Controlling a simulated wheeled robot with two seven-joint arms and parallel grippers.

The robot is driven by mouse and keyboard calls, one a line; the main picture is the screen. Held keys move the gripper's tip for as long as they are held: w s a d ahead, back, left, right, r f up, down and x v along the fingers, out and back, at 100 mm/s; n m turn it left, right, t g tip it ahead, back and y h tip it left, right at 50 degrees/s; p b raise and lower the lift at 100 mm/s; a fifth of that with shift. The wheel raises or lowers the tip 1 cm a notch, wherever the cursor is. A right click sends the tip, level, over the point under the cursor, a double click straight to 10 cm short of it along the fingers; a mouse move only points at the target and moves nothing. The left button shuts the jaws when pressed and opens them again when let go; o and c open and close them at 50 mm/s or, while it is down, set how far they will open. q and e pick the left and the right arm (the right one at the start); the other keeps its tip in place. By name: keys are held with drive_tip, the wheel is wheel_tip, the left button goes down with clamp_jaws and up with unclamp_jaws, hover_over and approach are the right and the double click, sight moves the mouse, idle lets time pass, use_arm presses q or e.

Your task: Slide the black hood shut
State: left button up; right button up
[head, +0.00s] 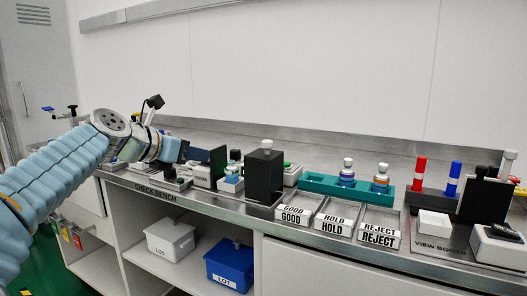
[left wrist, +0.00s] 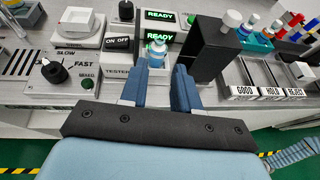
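The black hood (head: 264,177) stands upright on the bench near the middle of the head view, with a white knob on top. In the left wrist view the hood (left wrist: 208,60) is right of the tester and shows an open, hollow side. A small bottle with a blue and white top (left wrist: 156,52) stands at the tester, left of the hood and not covered by it. My left gripper (head: 212,160) is left of the hood. Its dark blue fingers (left wrist: 158,78) are apart, with nothing held between them; the bottle is just beyond their tips. My right gripper is not in view.
Right of the hood are a teal rack (head: 318,184) with two bottles and the GOOD, HOLD and REJECT trays (head: 332,225). The view booth (head: 484,200) is at the far right. A speed dial (left wrist: 54,72) and lit READY panels (left wrist: 159,15) lie around the tester.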

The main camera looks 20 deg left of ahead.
sight(263, 146)
use_arm(q)
drive_tip(key=o, duration=0.3)
drive_tip(key=shift+d, duration=0.35)
drive_tip(key=shift+o, duration=0.6)
drive_tip(key=s+d+m+t+h+b, duration=0.1)
drive_tip(key=d+t+h+b, duration=0.1)
drive_tip(key=d, duration=0.5)
drive_tip(key=shift+r+m+t+h+b, duration=0.3)
drive_tip(key=shift+r+h+b, duration=0.1)
drive_tip(key=shift+b, duration=0.3)
drive_tip(key=shift+t, duration=0.5)
drive_tip(key=x, duration=0.4)
drive_tip(key=d+b+x, duration=0.1)
drive_tip(key=x, duration=0.8)
drive_tip(key=shift+w+d, duration=0.15)
drive_tip(key=shift+d, duration=0.25)
clamp_jaws()
